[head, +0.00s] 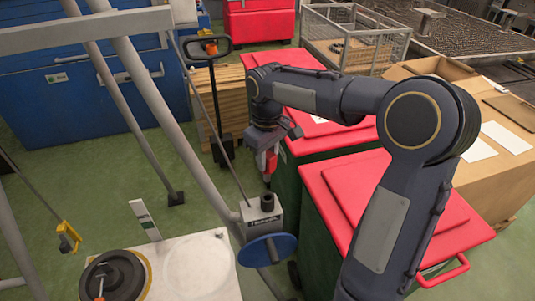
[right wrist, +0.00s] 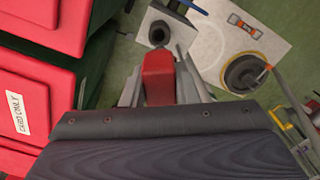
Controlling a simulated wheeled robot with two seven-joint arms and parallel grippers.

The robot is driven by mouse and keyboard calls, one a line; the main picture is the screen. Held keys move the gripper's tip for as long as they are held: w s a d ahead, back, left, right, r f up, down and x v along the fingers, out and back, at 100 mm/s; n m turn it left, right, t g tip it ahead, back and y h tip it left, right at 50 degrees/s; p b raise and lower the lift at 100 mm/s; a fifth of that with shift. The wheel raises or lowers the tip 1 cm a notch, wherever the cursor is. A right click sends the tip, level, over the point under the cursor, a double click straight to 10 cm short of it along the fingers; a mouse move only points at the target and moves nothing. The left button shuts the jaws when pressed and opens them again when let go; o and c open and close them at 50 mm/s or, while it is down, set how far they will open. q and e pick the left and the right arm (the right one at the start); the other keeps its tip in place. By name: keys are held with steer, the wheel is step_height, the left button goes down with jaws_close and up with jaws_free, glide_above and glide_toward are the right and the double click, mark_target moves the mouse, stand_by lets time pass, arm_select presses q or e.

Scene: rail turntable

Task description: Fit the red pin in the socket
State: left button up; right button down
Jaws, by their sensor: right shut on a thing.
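The red pin (head: 271,162) is held in my right gripper (head: 267,172), which is shut on it. In the right wrist view the red pin (right wrist: 158,76) shows between the two grey fingers (right wrist: 160,88); its lower end is hard to make out. The socket (head: 267,202) is a dark round collar on top of a grey box (head: 262,222) with a blue handwheel. In the head view the pin is above the socket and apart from it. The socket (right wrist: 158,34) also shows just beyond the pin in the right wrist view. My left gripper is not in view.
Bins with red lids (head: 395,205) stand close on the right, under my right arm. A pale plate (head: 200,268) with a black round part (head: 115,277) lies at lower left. Grey rails and a lever (head: 212,100) rise near the socket.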

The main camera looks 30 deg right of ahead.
mark_target(268, 181)
steer(key=shift+d, duration=0.1)
step_height(268, 181, down, 6)
steer(key=b, duration=0.3)
steer(key=shift+r+b, duration=0.25)
steer(key=shift+b, duration=0.15)
steer(key=shift+f, duration=0.2)
stand_by(1.5)
steer(key=shift+f+b, duration=1.8)
steer(key=shift+f, duration=1.05)
steer(key=c, duration=1.1)
jaws_free()
steer(key=shift+o, duration=0.2)
steer(key=shift+r, duration=0.1)
step_height(268, 181, up, 8)
steer(key=shift+f, duration=0.1)
